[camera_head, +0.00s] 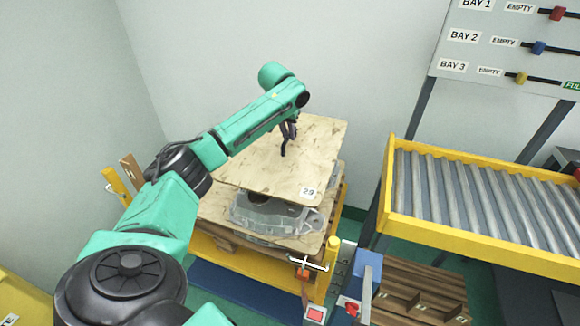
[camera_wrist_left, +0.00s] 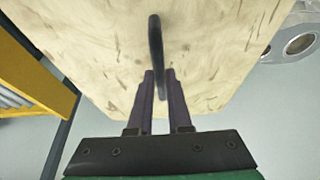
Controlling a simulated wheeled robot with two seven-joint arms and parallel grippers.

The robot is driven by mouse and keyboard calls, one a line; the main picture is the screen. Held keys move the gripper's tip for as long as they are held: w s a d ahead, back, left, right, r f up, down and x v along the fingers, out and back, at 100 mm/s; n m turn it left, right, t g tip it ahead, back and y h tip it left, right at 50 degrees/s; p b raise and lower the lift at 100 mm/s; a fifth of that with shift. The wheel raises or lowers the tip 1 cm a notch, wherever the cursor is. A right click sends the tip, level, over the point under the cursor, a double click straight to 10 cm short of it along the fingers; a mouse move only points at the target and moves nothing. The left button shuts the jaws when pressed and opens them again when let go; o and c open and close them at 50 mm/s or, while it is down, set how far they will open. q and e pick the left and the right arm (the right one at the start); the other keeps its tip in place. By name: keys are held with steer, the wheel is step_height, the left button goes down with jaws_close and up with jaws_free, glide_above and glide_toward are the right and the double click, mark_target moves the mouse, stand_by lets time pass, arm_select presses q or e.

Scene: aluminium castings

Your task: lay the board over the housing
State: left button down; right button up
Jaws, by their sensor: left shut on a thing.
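The board (camera_head: 305,160) is a flat wooden sheet marked 29, with a dark upright handle (camera_wrist_left: 155,45) on its top face. My left gripper (camera_head: 287,134) is shut on this handle, and its fingers (camera_wrist_left: 160,85) show on both sides of it in the wrist view. The board is over the back part of the housing (camera_head: 268,215), a grey metal casting, with a gap visible between them at the front. The casting's front part shows below the board's front edge; the rest is hidden. Grey metal with a round bore (camera_wrist_left: 300,43) shows past the board in the wrist view. My right gripper is out of view.
The housing sits on a wooden sheet on a yellow stand (camera_head: 262,258) with a yellow post (camera_head: 332,250) at its front right corner. A yellow-framed roller conveyor (camera_head: 470,195) stands to the right, below a BAY sign board (camera_head: 500,45). A grey wall is close behind.

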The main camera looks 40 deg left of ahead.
mark_target(283, 145)
arm_select(q)
step_height(283, 145, down, 12)
steer(key=shift+f+p, duration=0.15)
steer(key=shift+p, duration=0.2)
steer(key=c, duration=0.8)
jaws_free()
steer(key=shift+c, duration=0.2)
steer(key=v, duration=1.2)
